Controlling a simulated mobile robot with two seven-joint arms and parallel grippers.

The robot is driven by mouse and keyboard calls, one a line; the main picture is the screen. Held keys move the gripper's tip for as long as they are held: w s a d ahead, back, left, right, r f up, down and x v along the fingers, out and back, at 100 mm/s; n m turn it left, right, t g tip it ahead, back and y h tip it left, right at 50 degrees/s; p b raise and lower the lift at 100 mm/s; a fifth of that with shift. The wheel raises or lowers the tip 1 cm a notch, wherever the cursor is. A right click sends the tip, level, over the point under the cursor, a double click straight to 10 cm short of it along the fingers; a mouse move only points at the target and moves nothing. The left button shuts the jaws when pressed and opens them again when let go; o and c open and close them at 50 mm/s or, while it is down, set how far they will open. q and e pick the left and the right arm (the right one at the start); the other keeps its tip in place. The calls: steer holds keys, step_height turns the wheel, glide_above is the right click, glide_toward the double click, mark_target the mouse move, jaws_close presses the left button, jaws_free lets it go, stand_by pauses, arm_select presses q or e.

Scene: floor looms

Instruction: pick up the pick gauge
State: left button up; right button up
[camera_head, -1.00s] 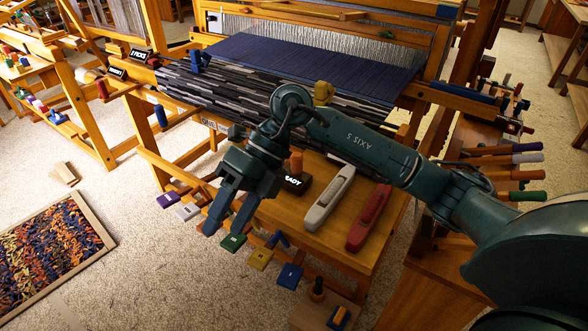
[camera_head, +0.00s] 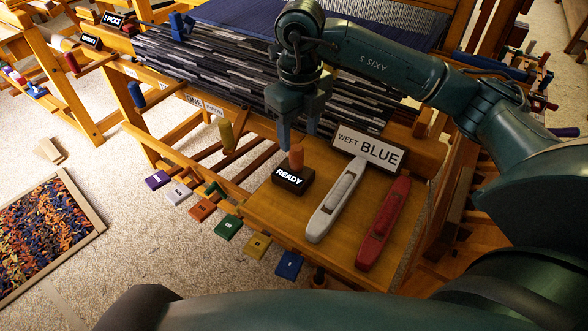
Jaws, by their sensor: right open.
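Nothing in view is labelled as the pick gauge, and I cannot tell for sure which thing it is. A small orange-brown upright peg (camera_head: 296,157) stands at a black block marked READY (camera_head: 290,180) on the wooden bench (camera_head: 262,212). My right gripper (camera_head: 298,138) points down with its fingers apart, just above the peg and close to its top. Whether the fingers touch the peg is unclear. My left gripper is not in view.
A grey shuttle (camera_head: 335,205) and a red shuttle (camera_head: 383,225) lie right of the block. A WEFT BLUE sign (camera_head: 368,150) stands behind them. The loom's striped cloth (camera_head: 190,65) lies behind the gripper. Several coloured tags (camera_head: 228,226) sit beyond the bench's left edge.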

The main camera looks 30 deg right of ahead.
mark_target(297, 147)
steer(key=shift+a+f, duration=0.2)
steer(key=shift+f, duration=3.3)
steer(key=shift+c, duration=0.4)
steer(key=shift+r, duration=0.1)
steer(key=c, duration=1)
